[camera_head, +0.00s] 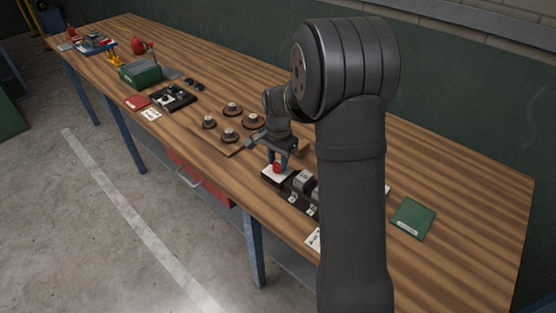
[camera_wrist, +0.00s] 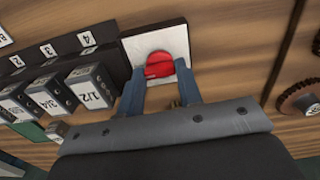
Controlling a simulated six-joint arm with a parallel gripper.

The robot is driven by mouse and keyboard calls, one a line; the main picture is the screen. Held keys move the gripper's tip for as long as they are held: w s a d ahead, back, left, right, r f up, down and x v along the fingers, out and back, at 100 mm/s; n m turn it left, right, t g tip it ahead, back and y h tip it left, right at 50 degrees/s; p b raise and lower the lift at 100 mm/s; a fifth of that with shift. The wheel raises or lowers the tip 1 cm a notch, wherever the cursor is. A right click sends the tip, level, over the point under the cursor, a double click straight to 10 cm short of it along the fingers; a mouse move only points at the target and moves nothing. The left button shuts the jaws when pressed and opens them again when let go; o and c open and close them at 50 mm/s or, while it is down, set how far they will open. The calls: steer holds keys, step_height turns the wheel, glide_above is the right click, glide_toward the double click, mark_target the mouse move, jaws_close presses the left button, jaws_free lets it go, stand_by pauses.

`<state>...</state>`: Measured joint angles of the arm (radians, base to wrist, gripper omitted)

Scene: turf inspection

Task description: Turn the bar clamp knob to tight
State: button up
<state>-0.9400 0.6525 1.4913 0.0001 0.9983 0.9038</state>
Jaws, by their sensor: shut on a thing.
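The red knob (camera_wrist: 159,64) sits on a white square plate (camera_wrist: 137,45) at the end of a black rail. In the head view the red knob (camera_head: 277,168) shows just below my blue fingers, above the white plate (camera_head: 268,176). My gripper (camera_wrist: 160,74) reaches down over the plate, one blue finger on each side of the knob, and is shut on it. In the head view my gripper (camera_head: 278,160) points downward. I cannot read any tight or loose mark on the plate. The fingers hide the knob's sides.
Numbered metal blocks (camera_wrist: 72,86) stand on the black rail (camera_wrist: 109,53) beside the plate. Several round brown discs (camera_head: 232,108) lie on a board behind. A green book (camera_head: 412,218) lies right of my arm. Bare wooden bench (camera_head: 470,205) shows at the right.

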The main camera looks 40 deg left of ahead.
mark_target(278, 164)
stand_by(0.3)
steer(key=o, duration=1)
steer(key=shift+c, duration=0.2)
step_height(278, 164, up, 18)
steer(key=shift+f, duration=0.25)
steer(key=shift+f, duration=0.1)
step_height(278, 164, down, 17)
steer(key=shift+f, duration=0.2)
stand_by(0.4)
steer(key=shift+r, duration=0.15)
